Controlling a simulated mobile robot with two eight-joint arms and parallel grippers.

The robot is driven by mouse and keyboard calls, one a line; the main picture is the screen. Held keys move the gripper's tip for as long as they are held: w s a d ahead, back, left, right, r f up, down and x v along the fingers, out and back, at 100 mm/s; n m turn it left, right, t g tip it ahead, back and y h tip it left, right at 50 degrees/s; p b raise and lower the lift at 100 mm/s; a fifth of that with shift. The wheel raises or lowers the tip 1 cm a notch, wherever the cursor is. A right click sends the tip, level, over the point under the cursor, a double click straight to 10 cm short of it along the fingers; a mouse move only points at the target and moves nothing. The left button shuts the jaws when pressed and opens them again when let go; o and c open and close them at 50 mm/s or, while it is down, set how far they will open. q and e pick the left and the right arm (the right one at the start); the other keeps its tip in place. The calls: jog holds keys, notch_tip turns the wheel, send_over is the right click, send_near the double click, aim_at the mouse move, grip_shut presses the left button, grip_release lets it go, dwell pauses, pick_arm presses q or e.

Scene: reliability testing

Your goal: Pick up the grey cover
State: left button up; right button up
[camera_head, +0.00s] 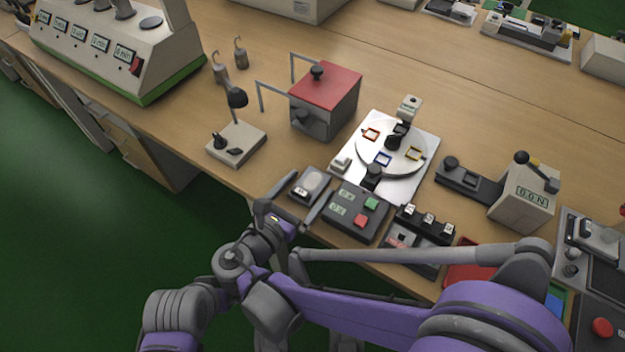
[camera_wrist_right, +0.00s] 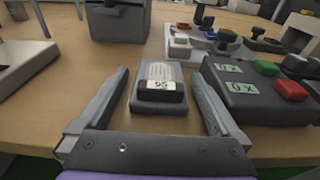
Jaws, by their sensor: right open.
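A small dark grey unit (camera_head: 311,185) with a lighter grey, rounded lid-like top sits at the front edge of the bench; this top looks like the grey cover. In the right wrist view the light grey ribbed top (camera_wrist_right: 158,74) shows above a black part with a white label. My right gripper (camera_head: 294,207) is open and empty, at the bench edge just in front of this unit. In the right wrist view its two fingers (camera_wrist_right: 164,90) point forward, one on each side of the unit, with gaps. My left gripper is not in view.
A dark control box (camera_head: 356,211) with green and red buttons stands close on the right. Behind are a red-topped box (camera_head: 326,88) and a white plate with a round disc (camera_head: 414,173). A lamp-like stand (camera_head: 236,145) is at left. Bare wood lies between them.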

aim_at(306, 190)
jog(key=shift+s, duration=0.1)
jog(key=shift+c, duration=0.2)
jog(key=shift+a, duration=0.1)
jog(key=shift+c, duration=1.1)
jog(key=c, duration=1)
jog(key=shift+r, duration=0.1)
notch_tip(306, 190, up, 10)
jog(key=p, duration=0.3)
jog(key=shift+p, duration=0.4)
